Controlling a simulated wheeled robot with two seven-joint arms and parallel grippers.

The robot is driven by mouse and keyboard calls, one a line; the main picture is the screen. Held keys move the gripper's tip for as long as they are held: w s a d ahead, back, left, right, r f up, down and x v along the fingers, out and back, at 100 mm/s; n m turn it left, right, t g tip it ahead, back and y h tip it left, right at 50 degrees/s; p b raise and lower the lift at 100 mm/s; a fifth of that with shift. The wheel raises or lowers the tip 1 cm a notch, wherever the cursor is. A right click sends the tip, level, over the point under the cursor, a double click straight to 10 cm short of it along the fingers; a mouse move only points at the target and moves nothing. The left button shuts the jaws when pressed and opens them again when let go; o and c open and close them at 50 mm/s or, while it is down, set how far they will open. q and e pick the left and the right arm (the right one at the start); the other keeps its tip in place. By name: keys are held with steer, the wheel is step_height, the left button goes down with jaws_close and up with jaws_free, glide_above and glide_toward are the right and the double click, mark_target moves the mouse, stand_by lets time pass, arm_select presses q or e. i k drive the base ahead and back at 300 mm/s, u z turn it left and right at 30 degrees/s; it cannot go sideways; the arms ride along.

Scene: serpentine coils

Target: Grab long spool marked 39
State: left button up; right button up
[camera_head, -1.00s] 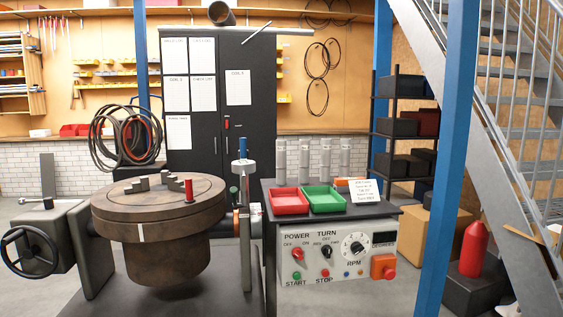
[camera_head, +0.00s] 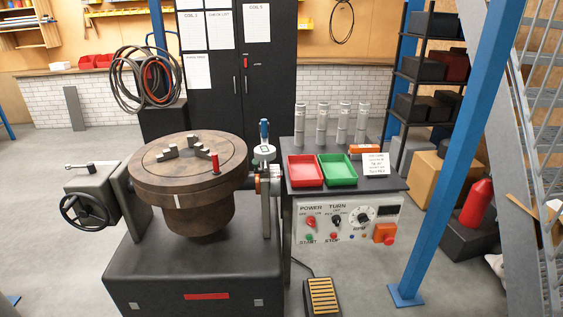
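Several tall grey spools stand upright in a row at the back of the dark bench. From left to right I see a first spool (camera_head: 300,124), a second spool (camera_head: 322,124), a third spool (camera_head: 343,124) and a spool at the right end (camera_head: 362,122). Their markings are too small to read, so I cannot tell which is marked 39. Neither of my grippers shows in the head view.
A red tray (camera_head: 305,171) and a green tray (camera_head: 338,170) lie in front of the spools, with a white note (camera_head: 376,165) at right. A round turntable (camera_head: 188,165) stands left of the bench. A foot pedal (camera_head: 322,297) and blue post (camera_head: 455,150) stand nearby.

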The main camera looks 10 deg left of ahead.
mark_target(300, 115)
steer(key=i, duration=1.15)
steer(key=u, duration=0.5)
